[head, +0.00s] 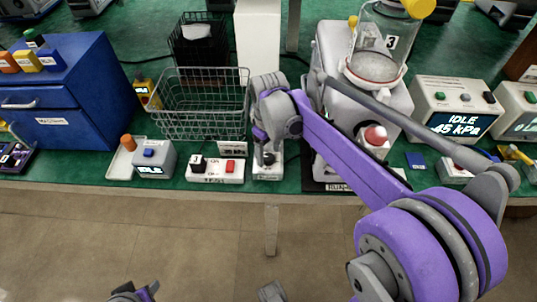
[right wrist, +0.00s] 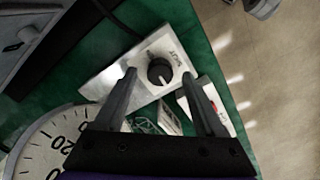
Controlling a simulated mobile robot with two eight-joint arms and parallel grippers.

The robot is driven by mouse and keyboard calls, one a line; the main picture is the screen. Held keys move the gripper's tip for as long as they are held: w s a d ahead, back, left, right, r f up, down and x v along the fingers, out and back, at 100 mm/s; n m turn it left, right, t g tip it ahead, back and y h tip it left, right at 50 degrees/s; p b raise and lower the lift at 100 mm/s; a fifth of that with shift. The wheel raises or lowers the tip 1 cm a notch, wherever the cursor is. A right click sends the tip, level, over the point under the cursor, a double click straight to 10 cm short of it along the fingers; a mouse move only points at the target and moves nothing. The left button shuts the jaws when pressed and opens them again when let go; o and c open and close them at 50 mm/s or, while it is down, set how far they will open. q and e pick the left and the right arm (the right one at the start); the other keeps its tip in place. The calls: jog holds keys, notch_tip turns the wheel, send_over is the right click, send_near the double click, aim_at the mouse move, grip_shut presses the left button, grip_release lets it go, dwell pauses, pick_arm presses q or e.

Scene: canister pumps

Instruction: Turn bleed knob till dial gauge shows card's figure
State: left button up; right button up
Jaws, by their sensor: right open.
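The black bleed knob (right wrist: 160,71) sits on a white labelled box (right wrist: 182,54). In the head view that box (head: 268,171) stands at the table's front edge below my right gripper (head: 267,158). In the right wrist view my right gripper (right wrist: 160,80) is open, its fingers on either side of the knob; contact cannot be told. The dial gauge (right wrist: 40,150) is partly in view at lower left; its needle is not visible. A small card (head: 232,148) stands in front of the wire basket, its figure unreadable. A dark piece of mine at the bottom left may be my left gripper (head: 140,293).
A switch box with a red button (head: 215,171) is close left of the knob box. A wire basket (head: 200,105) stands behind. The pump (head: 345,85) is at right, beside a console reading IDLE 45 kPa (head: 455,112). A blue drawer cabinet (head: 65,105) stands at left.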

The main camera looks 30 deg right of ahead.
jog(key=shift+f, duration=0.65)
grip_shut()
